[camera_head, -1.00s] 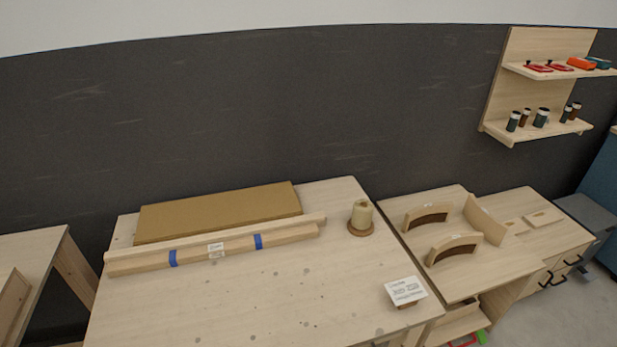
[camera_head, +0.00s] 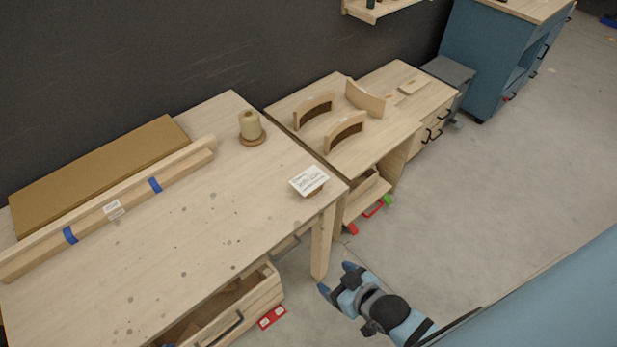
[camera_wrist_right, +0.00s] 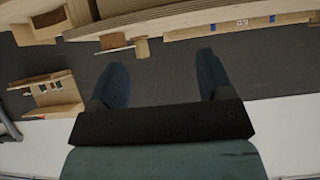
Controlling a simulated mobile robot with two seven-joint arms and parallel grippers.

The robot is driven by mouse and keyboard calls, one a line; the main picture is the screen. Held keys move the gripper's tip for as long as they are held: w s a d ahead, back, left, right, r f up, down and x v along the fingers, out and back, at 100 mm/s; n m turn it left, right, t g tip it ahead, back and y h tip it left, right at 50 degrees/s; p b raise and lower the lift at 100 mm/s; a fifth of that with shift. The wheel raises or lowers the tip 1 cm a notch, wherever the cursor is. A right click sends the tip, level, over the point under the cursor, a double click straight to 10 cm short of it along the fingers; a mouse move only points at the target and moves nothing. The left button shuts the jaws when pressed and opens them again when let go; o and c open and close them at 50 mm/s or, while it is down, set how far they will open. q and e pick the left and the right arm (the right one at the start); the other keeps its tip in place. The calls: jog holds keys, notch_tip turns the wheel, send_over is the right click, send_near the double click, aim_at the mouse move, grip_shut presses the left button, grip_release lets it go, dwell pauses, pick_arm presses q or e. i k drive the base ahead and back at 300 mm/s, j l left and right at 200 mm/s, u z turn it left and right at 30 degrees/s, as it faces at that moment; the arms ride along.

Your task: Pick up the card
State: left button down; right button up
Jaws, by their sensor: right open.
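The white card (camera_head: 309,180) with printed text stands tilted on a small wooden holder (camera_head: 316,191) near the right front corner of the workbench (camera_head: 230,180) in the head view. My right gripper (camera_head: 337,278) is open and empty, over the floor in front of the bench, below and right of the card in the picture and apart from it. Its two dark blue fingers are spread in the right wrist view (camera_wrist_right: 164,75), with nothing between them. I cannot make out the card there. My left gripper is not in view.
A spool (camera_head: 250,126) on a round base stands behind the card. A taped wooden bundle (camera_head: 115,207) and a brown board (camera_head: 100,175) lie at the left. An open drawer (camera_head: 235,312) juts from the bench front. Curved wooden forms (camera_head: 345,130) stand on the adjoining table.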

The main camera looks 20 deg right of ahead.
aim_at(307, 181)
jog(key=l+u, duration=0.1)
jog(key=u, duration=0.3)
jog(key=l+u, duration=0.1)
jog(key=u, duration=0.25)
jog(key=l+u, duration=0.1)
jog(key=u, duration=0.7)
jog(key=k+l+u, duration=0.25)
jog(key=l+u, duration=0.2)
jog(key=k+l+u, duration=0.75)
jog(key=k+l, duration=0.25)
jog(key=k, duration=0.15)
